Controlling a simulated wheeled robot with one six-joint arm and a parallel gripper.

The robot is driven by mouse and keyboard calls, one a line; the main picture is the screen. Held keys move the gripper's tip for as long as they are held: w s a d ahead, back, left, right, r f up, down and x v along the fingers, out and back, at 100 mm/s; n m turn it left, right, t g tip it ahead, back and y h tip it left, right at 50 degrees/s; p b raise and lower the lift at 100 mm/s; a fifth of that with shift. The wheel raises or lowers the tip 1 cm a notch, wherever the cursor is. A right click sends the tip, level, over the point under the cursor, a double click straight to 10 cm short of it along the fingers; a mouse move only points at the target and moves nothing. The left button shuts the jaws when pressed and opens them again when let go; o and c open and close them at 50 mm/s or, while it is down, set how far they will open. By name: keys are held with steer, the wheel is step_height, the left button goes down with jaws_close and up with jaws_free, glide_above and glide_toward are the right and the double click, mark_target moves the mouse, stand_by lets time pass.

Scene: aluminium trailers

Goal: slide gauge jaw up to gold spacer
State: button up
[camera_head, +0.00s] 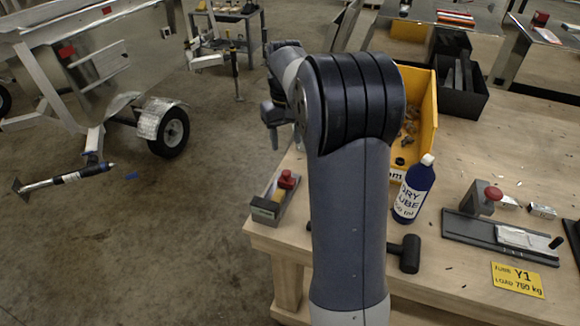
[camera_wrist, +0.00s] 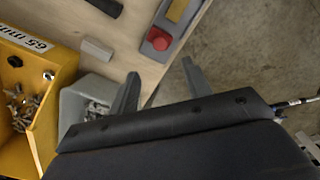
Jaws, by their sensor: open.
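The gauge (camera_head: 269,209) is a narrow grey tool lying at the left end of the wooden bench. It also shows at the top of the wrist view (camera_wrist: 184,32). Its jaw carries a round red knob (camera_head: 287,180), seen in the wrist view too (camera_wrist: 158,39). The gold spacer (camera_wrist: 177,10) lies on the gauge beyond the knob, apart from it as far as I can see. My gripper (camera_wrist: 160,68) is open and empty, its two fingers pointing toward the knob side of the gauge. In the head view my arm hides much of the gripper.
A yellow bin (camera_head: 427,105) of small hardware stands behind my arm. A blue bottle (camera_head: 413,190), a black mallet (camera_head: 405,253) and another red-knobbed fixture (camera_head: 500,236) are to the right. The bench edge runs close beside the gauge, with concrete floor (camera_head: 150,240) beyond.

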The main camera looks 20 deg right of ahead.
mark_target(286, 172)
step_height(286, 172, down, 11)
steer(key=shift+r+p, duration=0.1)
steer(key=shift+p, duration=0.25)
jaws_close()
stand_by(0.5)
steer(key=shift+a, duration=0.1)
